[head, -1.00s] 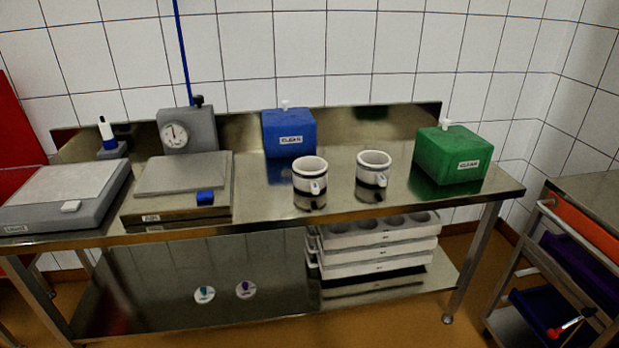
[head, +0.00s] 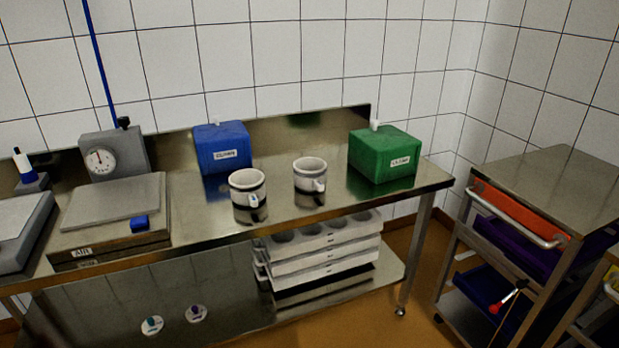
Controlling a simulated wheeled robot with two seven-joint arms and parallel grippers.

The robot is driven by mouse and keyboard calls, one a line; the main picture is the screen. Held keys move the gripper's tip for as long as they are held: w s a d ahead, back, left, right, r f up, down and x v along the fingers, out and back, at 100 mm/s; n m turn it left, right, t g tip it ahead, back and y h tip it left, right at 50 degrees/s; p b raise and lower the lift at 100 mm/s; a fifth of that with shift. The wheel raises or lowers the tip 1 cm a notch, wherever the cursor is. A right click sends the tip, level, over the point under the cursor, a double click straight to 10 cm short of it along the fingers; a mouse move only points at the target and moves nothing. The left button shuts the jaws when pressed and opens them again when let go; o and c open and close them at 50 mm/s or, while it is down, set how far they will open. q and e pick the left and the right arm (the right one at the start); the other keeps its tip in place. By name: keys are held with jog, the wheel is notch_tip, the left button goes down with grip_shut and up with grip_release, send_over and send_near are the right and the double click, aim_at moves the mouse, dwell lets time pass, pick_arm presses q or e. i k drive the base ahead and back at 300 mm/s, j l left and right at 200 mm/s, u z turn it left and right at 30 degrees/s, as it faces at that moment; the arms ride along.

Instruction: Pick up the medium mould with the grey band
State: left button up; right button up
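Two white, round, cup-like moulds with small side tabs stand upright on the steel table. The left mould (head: 247,187) is nearer the table's front edge. The right mould (head: 310,174) stands a little farther back, apart from it. They look close in size. Dark areas show at their lower parts, but I cannot tell bands from reflections, so I cannot say which has a grey band. Neither of my grippers is in view.
A blue box (head: 222,148) and a green box (head: 385,154) stand behind the moulds. A scale with a dial (head: 101,160) is at left. Stacked white trays (head: 325,252) sit on the lower shelf. A steel trolley (head: 550,185) stands at right, with floor between.

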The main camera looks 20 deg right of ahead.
aim_at(310, 173)
jog(key=i+l+z, duration=0.15)
jog(key=l, duration=0.3)
jog(key=i+l+z, duration=0.1)
jog(key=l, duration=0.3)
jog(key=i+l+z, duration=0.15)
jog(key=i+l, duration=0.15)
jog(key=i+l+z, duration=0.15)
jog(key=l, duration=0.3)
jog(key=i, duration=0.1)
